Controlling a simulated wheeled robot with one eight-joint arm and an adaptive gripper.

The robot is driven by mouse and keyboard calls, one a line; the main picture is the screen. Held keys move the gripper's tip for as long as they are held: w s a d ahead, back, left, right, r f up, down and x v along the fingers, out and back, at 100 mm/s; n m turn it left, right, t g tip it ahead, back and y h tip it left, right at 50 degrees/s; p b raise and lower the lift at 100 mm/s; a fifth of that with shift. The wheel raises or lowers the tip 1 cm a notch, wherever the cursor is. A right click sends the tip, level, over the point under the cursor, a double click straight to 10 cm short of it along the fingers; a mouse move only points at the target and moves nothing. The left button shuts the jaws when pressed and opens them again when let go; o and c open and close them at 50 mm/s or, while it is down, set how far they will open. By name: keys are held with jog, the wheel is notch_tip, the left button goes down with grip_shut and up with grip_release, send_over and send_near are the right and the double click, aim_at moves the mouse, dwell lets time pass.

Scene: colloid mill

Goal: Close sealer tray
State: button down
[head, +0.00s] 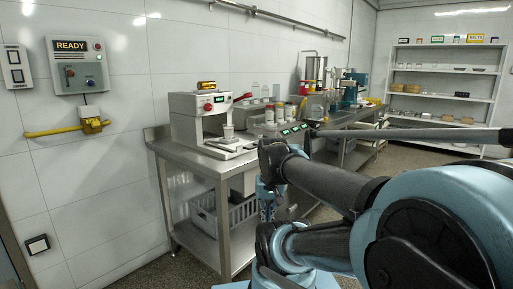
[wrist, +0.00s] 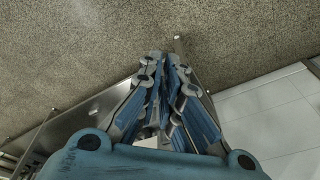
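The sealer (head: 198,118) is a white bench machine with a red knob, standing on the steel table in the head view. Its pale tray (head: 232,146) sticks out at the lower right front, with a small white cup (head: 228,131) by it. My gripper (wrist: 166,60) points over the speckled floor in the wrist view. Its two blue-padded fingers are drawn together with nothing visible between them. In the head view my arm stands right of and in front of the table, apart from the tray. The sealer and tray are not recognisable in the wrist view.
The steel table (head: 208,161) has a lower shelf with a grey crate (head: 205,222). Jars (head: 279,113) and small green-lit displays (head: 291,130) stand right of the sealer. A READY panel (head: 78,65) hangs on the left wall. Floor shows before the table.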

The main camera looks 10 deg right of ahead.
jog(key=w+d+r+m+y, duration=0.1)
jog(key=w+d+r+m, duration=0.3)
jog(key=w+r+m, duration=0.6)
jog(key=w+d+r+m, duration=0.4)
jog(key=w+r+m, duration=0.3)
jog(key=w, duration=0.4)
jog(key=w+d+r+m+y, duration=0.1)
jog(key=w+d+r+m, duration=0.3)
jog(key=w+r+m, duration=0.5)
jog(key=w+a+f, duration=0.4)
jog(key=w+f, duration=0.3)
jog(key=f, duration=0.5)
jog(key=shift+a+f+m, duration=0.2)
jog(key=shift+f+m, duration=0.05)
jog(key=shift+m, duration=0.05)
jog(key=shift+w, duration=0.1)
